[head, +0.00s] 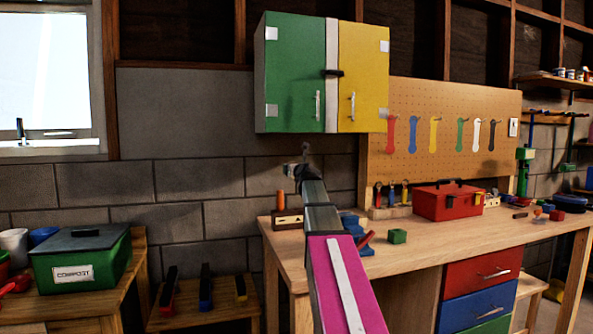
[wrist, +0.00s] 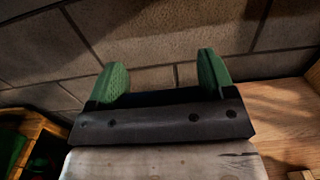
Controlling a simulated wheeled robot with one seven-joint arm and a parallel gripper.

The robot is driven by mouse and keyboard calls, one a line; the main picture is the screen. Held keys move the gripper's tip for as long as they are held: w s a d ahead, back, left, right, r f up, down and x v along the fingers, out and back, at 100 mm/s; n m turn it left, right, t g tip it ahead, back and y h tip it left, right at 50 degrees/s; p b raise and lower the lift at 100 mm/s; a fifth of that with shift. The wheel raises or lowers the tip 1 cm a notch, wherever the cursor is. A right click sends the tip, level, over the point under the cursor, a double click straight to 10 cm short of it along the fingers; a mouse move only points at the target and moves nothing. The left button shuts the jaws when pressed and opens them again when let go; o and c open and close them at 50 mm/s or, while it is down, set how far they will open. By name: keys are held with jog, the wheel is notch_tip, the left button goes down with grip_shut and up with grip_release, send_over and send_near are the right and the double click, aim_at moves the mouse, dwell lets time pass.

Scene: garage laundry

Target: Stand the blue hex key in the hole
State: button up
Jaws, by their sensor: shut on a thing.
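My gripper (head: 290,168) is raised above the back left of the workbench, in front of the block wall. In the wrist view its two green fingers (wrist: 163,75) stand apart, with wall showing between their tips. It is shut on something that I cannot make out. A small blue tool (head: 391,193) stands in a wooden holder (head: 405,212) between a red and a yellow one; I cannot tell whether it is the hex key. A wooden block (head: 288,222) with dark markings sits at the bench's left end. No hole can be made out.
An orange stick (head: 281,202) stands at the wooden block. Blue blocks (head: 366,247), a green block (head: 397,236) and a red toolbox (head: 450,201) are on the workbench (head: 450,236). A green and yellow cabinet (head: 290,75) hangs above. The front of the bench is mostly clear.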

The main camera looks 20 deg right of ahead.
jog(key=shift+f, duration=0.2)
jog(key=shift+f, duration=5)
jog(key=shift+f, duration=2)
jog(key=o, duration=0.9)
jog(key=s, duration=1)
jog(key=shift+s, duration=0.4)
